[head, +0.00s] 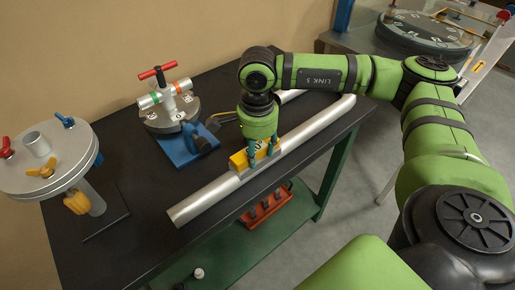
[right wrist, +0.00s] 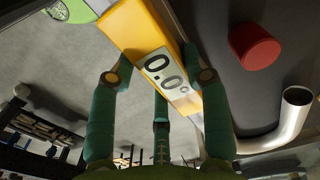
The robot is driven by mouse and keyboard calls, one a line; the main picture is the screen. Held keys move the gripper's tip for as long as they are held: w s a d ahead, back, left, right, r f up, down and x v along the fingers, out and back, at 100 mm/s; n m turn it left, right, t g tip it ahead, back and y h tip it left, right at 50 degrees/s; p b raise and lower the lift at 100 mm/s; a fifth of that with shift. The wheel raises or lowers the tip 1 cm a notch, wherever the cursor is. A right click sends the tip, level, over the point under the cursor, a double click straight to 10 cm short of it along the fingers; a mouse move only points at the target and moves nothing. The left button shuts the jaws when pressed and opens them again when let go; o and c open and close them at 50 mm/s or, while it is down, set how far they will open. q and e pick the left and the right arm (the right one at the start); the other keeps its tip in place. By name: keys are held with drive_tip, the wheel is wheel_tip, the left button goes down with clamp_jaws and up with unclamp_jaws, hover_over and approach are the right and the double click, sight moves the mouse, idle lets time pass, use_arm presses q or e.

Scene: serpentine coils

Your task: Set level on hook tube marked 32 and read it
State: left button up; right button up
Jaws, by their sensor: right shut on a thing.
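A long silver hook tube (head: 205,201) lies across the black table; its far end bends back behind my right arm. I see no marking 32 on it. A yellow digital level (head: 238,160) with a grey base sits on or just above the tube's straight part; I cannot tell if it touches. My right gripper (head: 263,150) is shut on the level from above. In the right wrist view the level (right wrist: 135,22) is between my green fingers, and its display (right wrist: 163,68) reads 0.0°. The tube's bent end (right wrist: 297,110) shows at the right there. My left gripper is out of view.
A round clamp fixture on a blue base (head: 188,153) stands behind the tube. A grey disc stand with coloured knobs (head: 58,165) is at the left. A red rack (head: 265,207) is on the green lower shelf (head: 235,245). The table's front left is clear.

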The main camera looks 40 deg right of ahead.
drive_tip(key=o, duration=1.3)
drive_tip(key=shift+o, duration=0.2)
